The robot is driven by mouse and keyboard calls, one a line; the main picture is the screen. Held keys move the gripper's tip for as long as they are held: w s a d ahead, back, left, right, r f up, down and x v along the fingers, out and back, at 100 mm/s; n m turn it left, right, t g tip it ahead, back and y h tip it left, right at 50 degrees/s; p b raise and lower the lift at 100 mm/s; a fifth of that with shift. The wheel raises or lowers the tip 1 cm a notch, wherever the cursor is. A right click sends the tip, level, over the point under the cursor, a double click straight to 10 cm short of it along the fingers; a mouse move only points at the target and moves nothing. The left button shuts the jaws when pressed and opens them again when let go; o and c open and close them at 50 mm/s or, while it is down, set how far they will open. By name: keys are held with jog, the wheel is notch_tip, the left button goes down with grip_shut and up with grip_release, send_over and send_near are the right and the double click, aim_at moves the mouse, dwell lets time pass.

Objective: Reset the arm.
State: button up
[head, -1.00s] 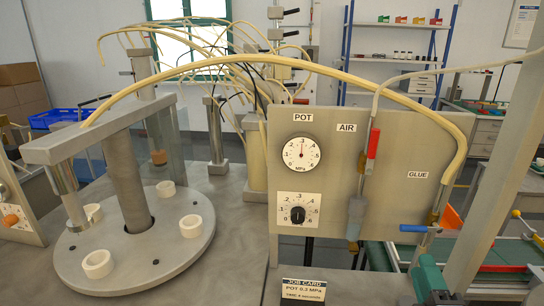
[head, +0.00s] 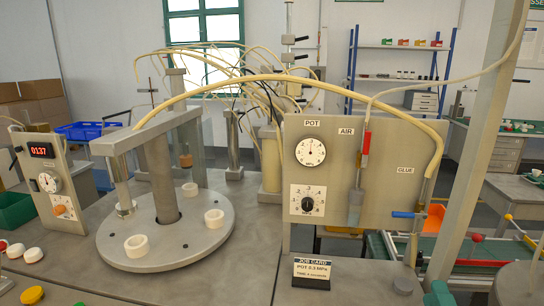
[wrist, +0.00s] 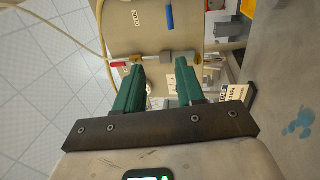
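My gripper (wrist: 158,85) is open in the wrist view, its two green fingers apart with nothing between them. It faces the grey panel. In the head view only a green bit of it (head: 440,294) shows at the bottom edge. The panel (head: 390,200) carries a POT gauge (head: 310,152), a dial knob (head: 307,204), an AIR valve with a red handle (head: 366,142) standing upright and a GLUE valve with a blue handle (head: 403,215) lying level. The job card (head: 312,271) stands in front, reading POT 0.3 MPa; its time line is too small to read surely.
A round plate (head: 168,238) with white rings stands left, under a crossbar on posts. A hose (head: 280,77) arches over the panel. A grey post (head: 485,130) rises at right. The bench front is partly clear.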

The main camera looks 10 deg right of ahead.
jog(key=s+f+m+g, duration=0.1)
jog(key=f+m+g, duration=0.1)
jog(key=f+m, duration=0.1)
jog(key=s+f+m+g, duration=0.2)
jog(key=f+m, duration=0.1)
jog(key=m, duration=0.1)
jog(key=s+f+m+g, duration=0.2)
jog(key=f+m+g, duration=0.1)
jog(key=f, duration=0.1)
jog(key=shift+d, duration=0.3)
jog(key=s+a+f+m+g+y, duration=0.55)
jog(key=s+a+f+g, duration=0.25)
jog(key=s+a+f, duration=0.3)
jog(key=s+d+f+g, duration=0.2)
jog(key=s+f+g, duration=0.1)
jog(key=s, duration=0.7)
jog(key=shift+s+d+f, duration=0.2)
jog(key=shift+d+f, duration=0.1)
jog(key=shift+f, duration=0.25)
